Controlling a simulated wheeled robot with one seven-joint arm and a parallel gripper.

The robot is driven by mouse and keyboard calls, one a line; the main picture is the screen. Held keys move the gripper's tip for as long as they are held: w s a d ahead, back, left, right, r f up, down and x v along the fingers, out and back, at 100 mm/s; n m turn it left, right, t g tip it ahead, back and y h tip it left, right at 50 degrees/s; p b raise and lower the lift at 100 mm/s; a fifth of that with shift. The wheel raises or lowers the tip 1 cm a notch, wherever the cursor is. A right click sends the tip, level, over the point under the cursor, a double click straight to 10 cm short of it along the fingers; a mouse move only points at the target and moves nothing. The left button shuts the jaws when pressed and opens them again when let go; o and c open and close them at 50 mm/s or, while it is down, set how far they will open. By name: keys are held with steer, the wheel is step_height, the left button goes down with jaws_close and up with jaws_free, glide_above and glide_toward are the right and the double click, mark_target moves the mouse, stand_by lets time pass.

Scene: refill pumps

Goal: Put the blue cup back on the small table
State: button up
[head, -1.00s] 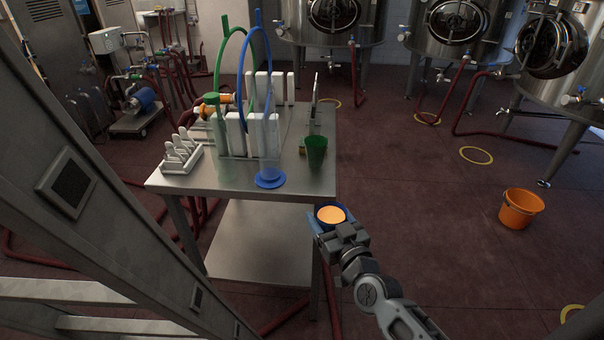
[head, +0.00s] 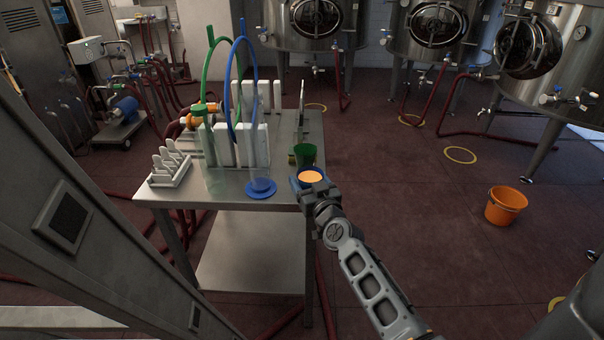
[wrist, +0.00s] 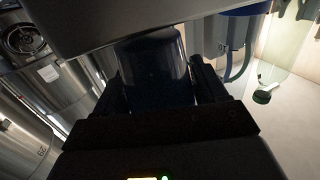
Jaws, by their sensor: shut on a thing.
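The blue cup (head: 299,171) holds an orange content and is held by my gripper (head: 311,184) at the right edge of the small steel table (head: 222,187). In the wrist view the dark blue cup (wrist: 153,68) sits between the two fingers of my gripper (wrist: 155,95). My gripper is shut on it. In the head view the cup overlaps the table's right edge, just in front of a green cup (head: 305,154). I cannot tell whether its base touches the tabletop.
A clear cylinder on a blue base (head: 261,188) stands left of the blue cup. White racks (head: 240,147), green and blue tubes and a white holder (head: 170,166) fill the tabletop further back and left. An orange bucket (head: 506,206) stands on the floor at right.

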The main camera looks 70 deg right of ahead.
steer(key=b+x, duration=0.1)
steer(key=x, duration=0.3)
steer(key=shift+w+d+f, duration=0.1)
steer(key=shift+w+d, duration=0.15)
steer(key=shift+d, duration=0.05)
steer(key=shift+f, duration=0.15)
steer(key=o, duration=1.3)
steer(key=shift+c, duration=0.2)
